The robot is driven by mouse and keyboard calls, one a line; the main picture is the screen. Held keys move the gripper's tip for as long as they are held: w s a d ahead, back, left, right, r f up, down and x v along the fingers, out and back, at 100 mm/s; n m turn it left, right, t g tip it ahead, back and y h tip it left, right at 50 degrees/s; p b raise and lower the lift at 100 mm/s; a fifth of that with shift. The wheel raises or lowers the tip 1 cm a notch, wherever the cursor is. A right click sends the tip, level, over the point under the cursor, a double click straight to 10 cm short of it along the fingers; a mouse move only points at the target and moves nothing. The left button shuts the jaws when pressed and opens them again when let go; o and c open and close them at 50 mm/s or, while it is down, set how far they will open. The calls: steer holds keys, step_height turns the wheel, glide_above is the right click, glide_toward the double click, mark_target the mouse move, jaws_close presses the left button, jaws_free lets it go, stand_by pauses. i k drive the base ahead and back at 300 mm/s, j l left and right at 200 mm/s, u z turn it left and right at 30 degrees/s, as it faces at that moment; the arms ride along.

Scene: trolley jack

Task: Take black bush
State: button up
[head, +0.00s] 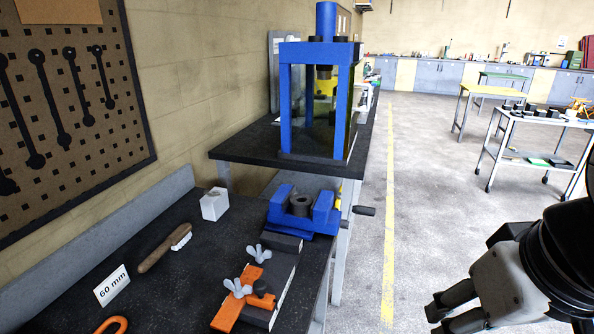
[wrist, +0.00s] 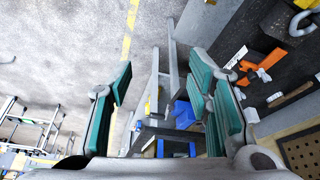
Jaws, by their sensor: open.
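A dark, ring-shaped bush (head: 300,204) sits between the jaws of the blue vise (head: 318,220) on the near bench. It looks dark grey to black, with its hole facing up. Small black parts (head: 537,108) also lie on the trolley at the right, too small to tell whether one is a bush. My gripper (head: 442,314) is at the lower right over the floor, apart from bench and vise. In the wrist view, my gripper (wrist: 163,88) has its teal-padded fingers spread with nothing between them.
The near bench (head: 190,275) holds a brush (head: 165,248), a white block (head: 214,204), a "60 mm" card (head: 111,286) and an orange clamp fixture (head: 240,300). A blue press (head: 318,90) stands behind the vise. The vise handle (head: 364,210) sticks out rightward. The floor aisle is clear.

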mark_target(299, 204)
steer(key=i+l+u, duration=0.35)
steer(key=i+l, duration=0.25)
steer(key=i, duration=0.2)
steer(key=i+l+u, duration=0.3)
steer(key=i+l, duration=0.4)
steer(key=l, duration=0.15)
